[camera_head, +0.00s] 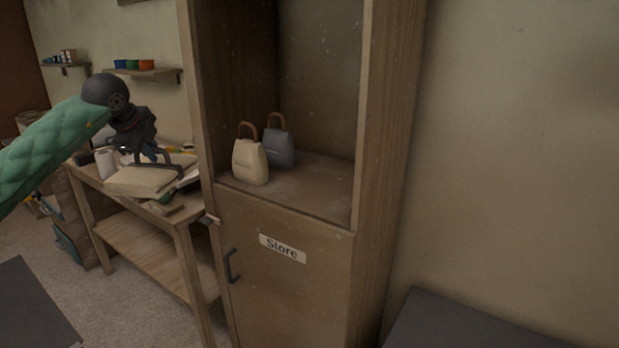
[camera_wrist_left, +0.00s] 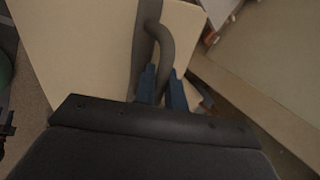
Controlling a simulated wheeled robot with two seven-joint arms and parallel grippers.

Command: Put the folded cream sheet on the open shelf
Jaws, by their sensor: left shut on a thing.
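The folded cream sheet (camera_head: 138,182) looks like a flat, pale slab at the wooden table, left of the cabinet. A dark grey loop handle (camera_wrist_left: 162,42) on a dark strip crosses its top; its pale surface fills much of the left wrist view (camera_wrist_left: 85,45). My left gripper (camera_head: 152,158) is above the sheet, with its blue fingers (camera_wrist_left: 162,88) shut on the handle. I cannot tell whether the sheet is lifted off the table. The open shelf (camera_head: 310,188) is the cabinet's upper compartment, right of the gripper. My right gripper is out of view.
A cream bag (camera_head: 249,163) and a grey bag (camera_head: 279,148) stand at the shelf's left; its right part is clear. The cabinet's left post (camera_head: 199,100) stands between gripper and shelf. A white roll (camera_head: 105,163) and other items crowd the table (camera_head: 183,218).

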